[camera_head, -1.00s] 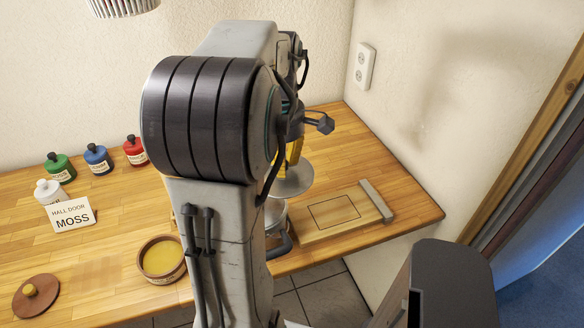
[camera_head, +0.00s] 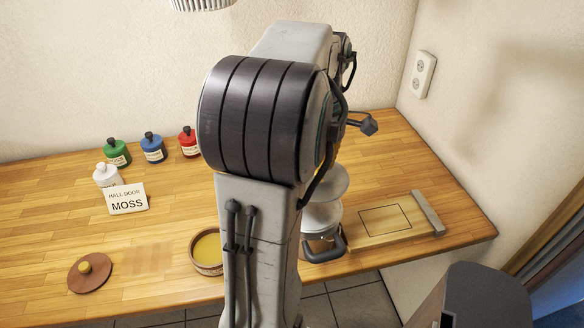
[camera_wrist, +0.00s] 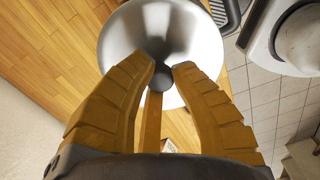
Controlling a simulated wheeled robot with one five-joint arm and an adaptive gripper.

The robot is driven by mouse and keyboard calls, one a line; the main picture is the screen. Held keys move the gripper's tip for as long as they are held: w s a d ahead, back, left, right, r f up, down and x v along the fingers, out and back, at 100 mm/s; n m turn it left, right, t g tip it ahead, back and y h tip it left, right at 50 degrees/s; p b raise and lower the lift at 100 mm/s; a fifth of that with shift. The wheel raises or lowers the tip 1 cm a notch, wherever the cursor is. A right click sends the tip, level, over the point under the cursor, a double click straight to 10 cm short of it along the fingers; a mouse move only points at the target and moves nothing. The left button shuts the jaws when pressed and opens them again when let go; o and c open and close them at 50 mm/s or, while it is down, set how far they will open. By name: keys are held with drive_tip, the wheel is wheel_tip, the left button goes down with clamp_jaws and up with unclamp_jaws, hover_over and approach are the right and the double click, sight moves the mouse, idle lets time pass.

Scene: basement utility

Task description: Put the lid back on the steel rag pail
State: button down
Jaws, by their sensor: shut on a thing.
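The round steel lid (camera_head: 328,180) hangs above the steel rag pail (camera_head: 322,222) in the head view, roughly in line with it. The lid looks tilted. Whether its edge touches the pail I cannot tell. In the wrist view, my gripper (camera_wrist: 166,66) has its yellow fingers shut on the dark knob of the steel lid (camera_wrist: 130,35). In the head view my own arm hides the gripper and the left part of the pail. The pail's dark handle (camera_head: 325,250) shows at its front.
A wooden board (camera_head: 395,225) with a grey end bar lies right of the pail. Left are a bowl (camera_head: 207,252) of yellow stuff, a brown lid (camera_head: 88,276), several small bottles (camera_head: 152,147) and a MOSS card (camera_head: 127,200). The bench's front edge is close to the pail.

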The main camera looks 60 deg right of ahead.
drive_tip(key=shift+w+a+f+b, duration=0.1)
drive_tip(key=shift+w+a+b, duration=0.05)
drive_tip(key=shift+a, duration=0.35)
drive_tip(key=shift+w+a+b, duration=0.15)
drive_tip(key=shift+a, duration=0.35)
drive_tip(key=shift+s+f+b, duration=0.15)
drive_tip(key=shift+f+b, duration=0.35)
drive_tip(key=shift+f, duration=0.1)
drive_tip(key=shift+f+b, duration=0.6)
drive_tip(key=shift+f, duration=0.05)
wheel_tip(320, 180, down, 2)
drive_tip(key=shift+b, duration=0.85)
drive_tip(key=shift+d+f+b, duration=0.1)
drive_tip(key=shift+f+b, duration=0.3)
drive_tip(key=shift+f, duration=0.2)
drive_tip(key=shift+w, duration=0.2)
drive_tip(key=shift+s, duration=0.2)
drive_tip(key=shift+f, duration=0.2)
